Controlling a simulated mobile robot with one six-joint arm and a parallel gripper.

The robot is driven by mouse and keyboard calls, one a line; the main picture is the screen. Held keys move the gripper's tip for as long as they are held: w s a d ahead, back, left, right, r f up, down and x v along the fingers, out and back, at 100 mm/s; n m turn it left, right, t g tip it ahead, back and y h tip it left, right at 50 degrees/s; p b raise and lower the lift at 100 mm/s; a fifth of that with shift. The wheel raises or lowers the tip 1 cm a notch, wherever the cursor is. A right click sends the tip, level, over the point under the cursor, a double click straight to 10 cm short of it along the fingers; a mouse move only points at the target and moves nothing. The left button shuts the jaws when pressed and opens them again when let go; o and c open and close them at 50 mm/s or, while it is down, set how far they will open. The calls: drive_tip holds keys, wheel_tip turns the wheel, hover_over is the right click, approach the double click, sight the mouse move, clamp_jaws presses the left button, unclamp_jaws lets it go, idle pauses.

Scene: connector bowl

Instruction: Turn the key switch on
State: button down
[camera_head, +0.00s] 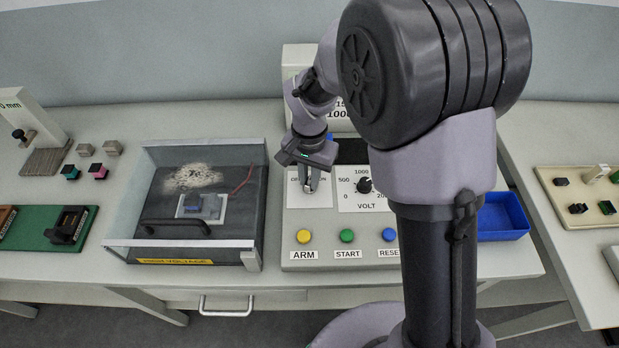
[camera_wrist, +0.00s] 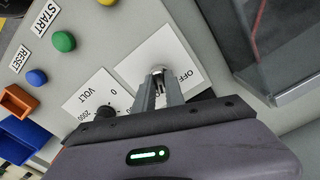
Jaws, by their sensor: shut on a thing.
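The key switch (camera_wrist: 158,70) is a small round metal part on a white label plate (camera_wrist: 185,62). "OFF" is readable on the plate in the wrist view; the rest of the lettering is hidden. My gripper (camera_wrist: 160,85) points down at the switch, with its two fingers closed on the key. In the head view my gripper (camera_head: 311,183) is over the same label plate (camera_head: 322,201), on the grey control panel (camera_head: 330,218). The fingers hide most of the key, so its exact angle cannot be told.
The VOLT knob (camera_head: 364,185) is just right of the switch. Yellow ARM (camera_head: 304,236), green START (camera_head: 347,236) and blue RESET (camera_head: 389,234) buttons line the panel's front. A clear-walled high-voltage box (camera_head: 253,190) stands left; a blue bin (camera_head: 503,217) is right.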

sight(309, 181)
drive_tip(key=shift+m+b, duration=0.4)
drive_tip(key=shift+m, duration=1.6)
drive_tip(key=c, duration=1.4)
unclamp_jaws()
wheel_tip(309, 181, up, 18)
drive_tip(key=p, duration=0.6)
drive_tip(key=shift+f, duration=0.25)
